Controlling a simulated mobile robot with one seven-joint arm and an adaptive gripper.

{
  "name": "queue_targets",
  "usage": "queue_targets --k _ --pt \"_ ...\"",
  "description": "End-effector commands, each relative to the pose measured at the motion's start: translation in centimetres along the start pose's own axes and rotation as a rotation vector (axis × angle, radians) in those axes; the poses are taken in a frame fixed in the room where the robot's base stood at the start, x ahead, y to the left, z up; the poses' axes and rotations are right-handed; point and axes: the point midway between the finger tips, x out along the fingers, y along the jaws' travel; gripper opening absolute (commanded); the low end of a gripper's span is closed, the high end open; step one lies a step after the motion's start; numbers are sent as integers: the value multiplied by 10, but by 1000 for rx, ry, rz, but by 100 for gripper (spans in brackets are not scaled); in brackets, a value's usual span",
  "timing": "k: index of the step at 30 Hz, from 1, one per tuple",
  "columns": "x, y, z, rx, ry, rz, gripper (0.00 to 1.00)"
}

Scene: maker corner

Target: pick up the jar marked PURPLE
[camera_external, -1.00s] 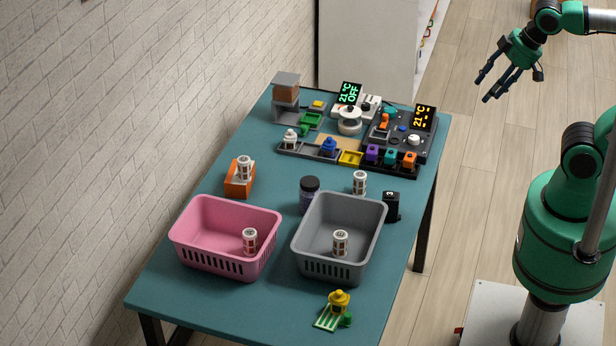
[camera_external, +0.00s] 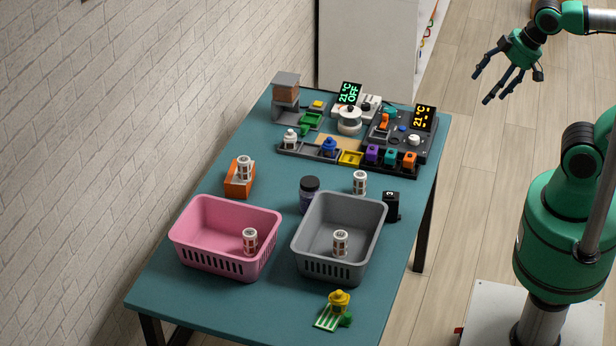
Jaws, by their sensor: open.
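A purple jar with a dark lid (camera_external: 309,194) stands upright on the teal table, just behind and left of the grey basket. Its label is too small to read. My gripper (camera_external: 491,88) is open and empty, with its fingers spread, in the air to the right of the table, well apart from the jar.
A pink basket (camera_external: 193,252) and a grey basket (camera_external: 313,262) each hold a white canister. Another white canister (camera_external: 360,182) and a black block (camera_external: 391,206) stand near the jar. An orange holder (camera_external: 238,188) is at left. Devices with displays (camera_external: 424,118) crowd the back.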

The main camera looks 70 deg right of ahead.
Motion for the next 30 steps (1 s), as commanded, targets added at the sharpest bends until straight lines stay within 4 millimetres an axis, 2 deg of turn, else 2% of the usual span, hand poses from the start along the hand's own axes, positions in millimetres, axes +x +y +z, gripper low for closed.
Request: queue_targets --k 10,16,23,30 --pt "0 0 -2 1 -2 0 74" --pt "4 -1 -17 8 -18 -1 74" --pt "17 -3 -57 29 -59 -3 74" --pt "44 -7 -109 58 -113 -3 74"
